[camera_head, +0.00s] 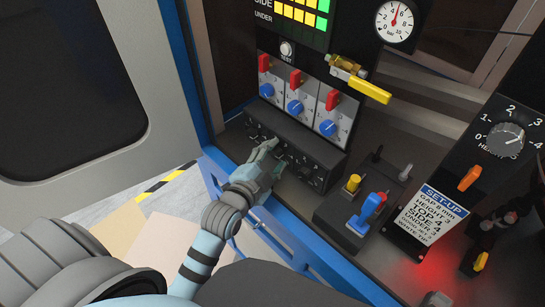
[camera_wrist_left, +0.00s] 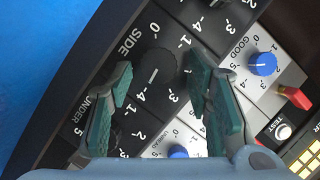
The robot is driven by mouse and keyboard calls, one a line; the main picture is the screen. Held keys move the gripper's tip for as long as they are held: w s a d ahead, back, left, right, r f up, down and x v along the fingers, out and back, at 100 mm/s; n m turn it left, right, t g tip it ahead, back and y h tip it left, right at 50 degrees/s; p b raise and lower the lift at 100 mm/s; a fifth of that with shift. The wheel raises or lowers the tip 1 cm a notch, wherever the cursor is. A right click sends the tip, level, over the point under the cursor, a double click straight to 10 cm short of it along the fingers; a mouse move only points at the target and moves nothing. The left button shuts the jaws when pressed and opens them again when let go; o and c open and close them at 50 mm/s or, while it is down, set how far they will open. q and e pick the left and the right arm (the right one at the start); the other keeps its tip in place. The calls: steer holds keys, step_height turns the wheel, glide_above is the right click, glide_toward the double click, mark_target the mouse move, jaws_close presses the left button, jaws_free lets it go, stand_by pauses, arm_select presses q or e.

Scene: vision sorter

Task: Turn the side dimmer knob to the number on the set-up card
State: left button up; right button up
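The black dimmer box (camera_head: 318,152) runs along the foot of the panel. In the left wrist view the black side knob (camera_wrist_left: 155,66), beside the white word SIDE, lies between the fingertips of my left gripper (camera_wrist_left: 160,76). The gripper is open, with a finger on each side and gaps to the knob. White numbers ring the knob; I cannot tell its pointer's exact number. In the head view my left gripper (camera_head: 273,156) is at the box and hides part of it. The set-up card (camera_head: 431,214) reads SIDE 4. My right gripper is not in view.
Three white modules with blue knobs (camera_head: 295,107) and red switches (camera_head: 296,78) stand above the box. A yellow-handled valve (camera_head: 370,90) sticks out above right. A joystick box with a blue stick (camera_head: 366,212) stands to the right. A blue rail (camera_head: 300,250) runs in front.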

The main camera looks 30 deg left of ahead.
arm_select(q)
steer(key=shift+s, duration=0.45)
steer(key=v, duration=1.1)
steer(key=shift+a, duration=0.1)
steer(key=shift+s, duration=0.1)
